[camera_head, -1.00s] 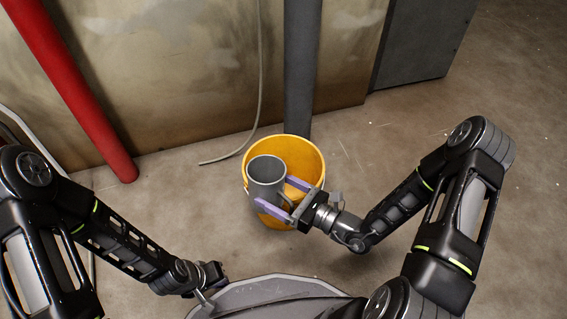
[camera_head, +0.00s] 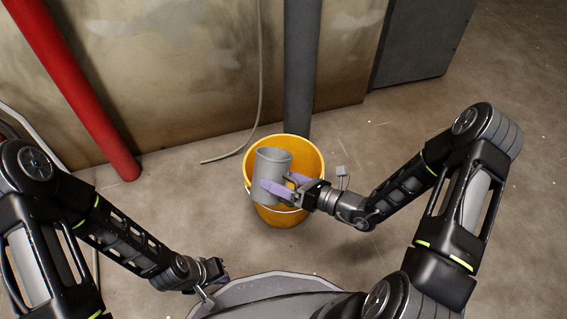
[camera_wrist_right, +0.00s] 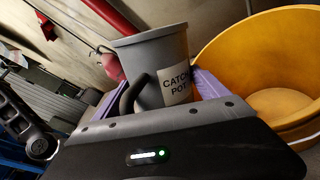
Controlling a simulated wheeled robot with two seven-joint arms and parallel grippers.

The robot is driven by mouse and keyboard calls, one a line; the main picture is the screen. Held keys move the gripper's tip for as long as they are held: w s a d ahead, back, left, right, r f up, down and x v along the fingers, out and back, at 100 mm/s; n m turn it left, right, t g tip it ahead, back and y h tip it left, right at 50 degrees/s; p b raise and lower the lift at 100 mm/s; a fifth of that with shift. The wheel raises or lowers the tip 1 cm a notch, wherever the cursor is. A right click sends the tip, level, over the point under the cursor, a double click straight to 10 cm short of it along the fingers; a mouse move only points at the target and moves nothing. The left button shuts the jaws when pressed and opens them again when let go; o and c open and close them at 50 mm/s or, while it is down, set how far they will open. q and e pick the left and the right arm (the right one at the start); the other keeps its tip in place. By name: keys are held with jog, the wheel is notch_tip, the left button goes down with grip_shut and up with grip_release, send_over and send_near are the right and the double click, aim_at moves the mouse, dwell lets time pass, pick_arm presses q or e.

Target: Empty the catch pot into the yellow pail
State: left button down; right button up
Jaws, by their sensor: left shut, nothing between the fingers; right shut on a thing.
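The yellow pail (camera_head: 279,215) stands on the floor below the dark grey pipe. The grey catch pot (camera_head: 271,166) is over the pail's mouth, with its rim tilted a little. My right gripper (camera_head: 287,187) is shut on the catch pot, its purple fingers at the handle side. In the right wrist view the catch pot (camera_wrist_right: 158,62) shows its "CATCH POT" label and dark handle, and the yellow pail (camera_wrist_right: 228,52) is beside it at the right. What is inside the pot is hidden. My left gripper (camera_head: 208,294) is shut and empty, low at left of centre.
A dark grey pipe (camera_head: 301,70) rises behind the pail. A red pipe (camera_head: 80,95) leans against the wall at left, and a thin hose (camera_head: 254,115) hangs to the floor. A grey box (camera_head: 421,45) stands at the back right.

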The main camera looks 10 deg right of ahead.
aim_at(284, 174)
jog(key=shift+w+d+r, duration=0.1)
jog(key=shift+w, duration=0.1)
jog(key=shift+w+f+m+g+p, duration=0.15)
jog(key=shift+m+g, duration=0.1)
jog(key=shift+m, duration=0.55)
jog(key=shift+s+f+m+g+p, duration=0.15)
jog(key=shift+m+g, duration=0.1)
jog(key=shift+m, duration=0.55)
jog(key=shift+w+d+f+m+g+b, duration=0.15)
jog(key=shift+f+m+g+b, duration=0.15)
jog(key=shift+f+m+b, duration=0.35)
jog(key=shift+w+f+m+y, duration=0.15)
jog(key=shift+f+m+y, duration=0.15)
jog(key=shift+m, duration=0.35)
jog(key=shift+w+d+f+m+g, duration=0.1)
jog(key=shift+w+d+m+g, duration=0.25)
jog(key=shift+w, duration=0.15)
jog(key=shift+w+d+f+m+g, duration=0.1)
jog(key=shift+w+d+m+g, duration=0.15)
jog(key=shift+w+m, duration=0.15)
jog(key=shift+w+r, duration=0.1)
jog(key=shift+r, duration=0.05)
jog(key=shift+w+d+m+y+p, duration=0.15)
jog(key=shift+m+y+p, duration=0.15)
jog(key=shift+m+p, duration=0.2)
jog(key=shift+w+d+r+m+g+p, duration=0.25)
jog(key=shift+w+r+m+g+p, duration=0.2)
jog(key=shift+m+p, duration=0.4)
jog(key=shift+w, duration=0.1)
